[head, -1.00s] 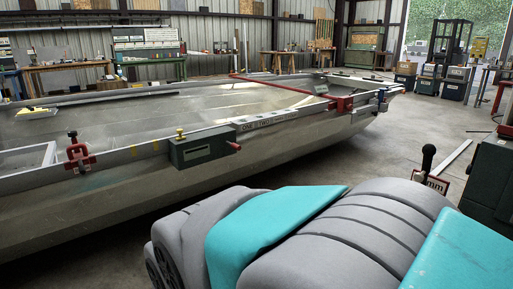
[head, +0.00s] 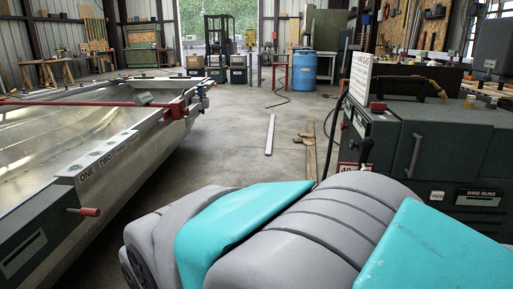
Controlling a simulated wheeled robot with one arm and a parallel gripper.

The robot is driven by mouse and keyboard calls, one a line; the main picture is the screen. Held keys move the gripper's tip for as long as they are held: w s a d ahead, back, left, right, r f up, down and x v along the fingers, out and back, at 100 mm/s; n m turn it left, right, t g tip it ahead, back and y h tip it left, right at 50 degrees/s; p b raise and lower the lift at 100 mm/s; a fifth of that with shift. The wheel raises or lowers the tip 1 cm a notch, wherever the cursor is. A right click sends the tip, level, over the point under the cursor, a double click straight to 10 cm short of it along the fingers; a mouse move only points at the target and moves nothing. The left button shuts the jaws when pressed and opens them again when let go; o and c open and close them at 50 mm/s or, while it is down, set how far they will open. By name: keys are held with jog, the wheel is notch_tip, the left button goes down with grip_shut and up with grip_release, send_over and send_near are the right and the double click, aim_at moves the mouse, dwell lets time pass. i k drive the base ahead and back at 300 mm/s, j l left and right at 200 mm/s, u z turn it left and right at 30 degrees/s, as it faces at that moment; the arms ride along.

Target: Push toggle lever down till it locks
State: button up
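A black-knobbed lever (head: 365,150) stands upright behind my grey and teal body, in front of the green machine at right. A small red-edged sign is at its foot, partly hidden by my body. A short red handle (head: 88,212) sticks out from a dark green box (head: 28,240) on the near rim of the metal hull at left. I cannot tell which of these, if either, is the toggle lever. My gripper is not in view.
The hull (head: 60,150) fills the left side, with a red bar (head: 100,103) and clamp across it. The green machine (head: 440,150) blocks the right. A pale strip (head: 270,134) and brown boards (head: 312,150) lie on the floor between.

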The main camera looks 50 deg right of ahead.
aim_at(368, 143)
jog(key=i+z, duration=0.15)
jog(key=z, duration=0.3)
jog(key=i+z, duration=0.2)
jog(key=z, duration=0.25)
jog(key=i+j+z, duration=0.1)
jog(key=z, duration=0.4)
jog(key=i+j+z, duration=0.15)
jog(key=z, duration=0.3)
jog(key=i+j+z, duration=0.15)
jog(key=z, duration=0.3)
jog(key=i+j+z, duration=0.2)
jog(key=z, duration=0.3)
jog(key=i+j+z, duration=0.2)
jog(key=z, duration=0.25)
jog(key=i+j+z, duration=0.15)
jog(key=j+z, duration=0.35)
jog(key=i+j+z, duration=0.1)
jog(key=j+z, duration=0.2)
jog(key=z, duration=0.2)
